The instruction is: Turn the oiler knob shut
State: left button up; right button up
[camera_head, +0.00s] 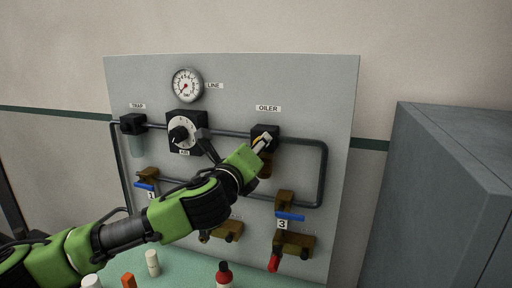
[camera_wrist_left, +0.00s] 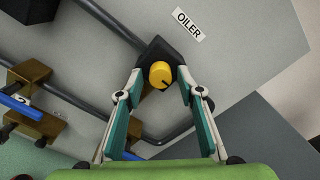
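The yellow oiler knob (camera_wrist_left: 160,75) sits on a black block (camera_wrist_left: 158,52) below the OILER label (camera_wrist_left: 187,24) in the left wrist view. It has a dark mark at its lower right. My left gripper (camera_wrist_left: 162,80) has one finger on each side of the knob, with small gaps seen between fingertips and knob. In the head view my left gripper (camera_head: 263,142) is at the oiler block (camera_head: 265,133) on the grey panel (camera_head: 230,80) and partly hides the knob. My right gripper is in neither view.
The AIR dial (camera_head: 184,134) and a pressure gauge (camera_head: 187,85) are left of the oiler. Pipes (camera_head: 322,170) run around it. Brass valves with blue handles (camera_head: 290,216) and a red handle (camera_head: 274,262) lie below. A grey cabinet (camera_head: 440,190) stands at right; bottles (camera_head: 224,275) stand in front.

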pick_arm(q)
grip_shut()
jog(key=shift+n, duration=0.3)
jog(key=n+b, duration=0.2)
jog(key=n, duration=1.5)
jog(key=shift+f, duration=0.1)
jog(key=shift+n, duration=0.3)
jog(key=shift+o, duration=1.9)
grip_release()
